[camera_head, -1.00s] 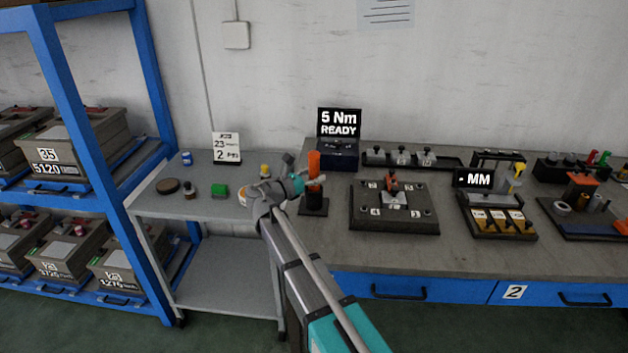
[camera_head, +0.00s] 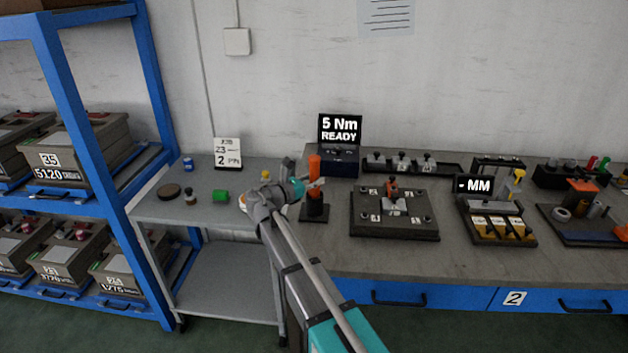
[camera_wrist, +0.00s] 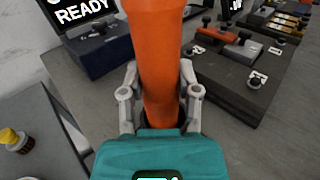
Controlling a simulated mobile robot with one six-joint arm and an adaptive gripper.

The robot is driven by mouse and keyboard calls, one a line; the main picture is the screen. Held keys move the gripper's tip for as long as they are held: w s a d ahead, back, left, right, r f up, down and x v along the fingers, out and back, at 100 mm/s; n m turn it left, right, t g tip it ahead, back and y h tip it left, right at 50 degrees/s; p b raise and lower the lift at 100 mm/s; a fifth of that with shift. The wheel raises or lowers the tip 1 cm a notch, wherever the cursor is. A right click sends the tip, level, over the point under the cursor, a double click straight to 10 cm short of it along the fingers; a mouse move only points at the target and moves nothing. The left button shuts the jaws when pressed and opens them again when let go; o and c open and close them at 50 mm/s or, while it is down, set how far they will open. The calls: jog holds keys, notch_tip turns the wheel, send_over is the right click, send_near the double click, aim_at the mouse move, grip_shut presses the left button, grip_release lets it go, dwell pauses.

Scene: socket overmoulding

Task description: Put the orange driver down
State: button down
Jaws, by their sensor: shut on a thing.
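The orange driver (camera_head: 314,168) stands upright on the left end of the workbench, with its lower part at a dark stand (camera_head: 314,213). My gripper (camera_head: 310,187) reaches it from the left and is shut around its shaft. In the wrist view the orange driver (camera_wrist: 158,60) rises between the two grey fingers of my gripper (camera_wrist: 160,100). Its lower end is hidden behind my gripper there, so I cannot tell how deep it sits in the stand.
A torque display reading "5 Nm READY" (camera_head: 339,130) stands behind the driver. A dark fixture plate (camera_head: 394,224) lies to the right. A grey cart (camera_head: 225,285) with small items, including a green cylinder (camera_head: 221,196), stands to the left.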

aim_at(310, 172)
jog(key=shift+r+p, duration=4.15)
jog(key=shift+r, duration=0.4)
jog(key=shift+s+r+p, duration=0.1)
jog(key=shift+r+p, duration=0.05)
jog(key=shift+p, duration=0.15)
notch_tip(310, 172, down, 6)
jog(key=b, duration=0.6)
jog(key=shift+f, duration=0.2)
jog(key=shift+f+b, duration=1.85)
jog(key=shift+b, duration=0.2)
jog(key=shift+f, duration=0.1)
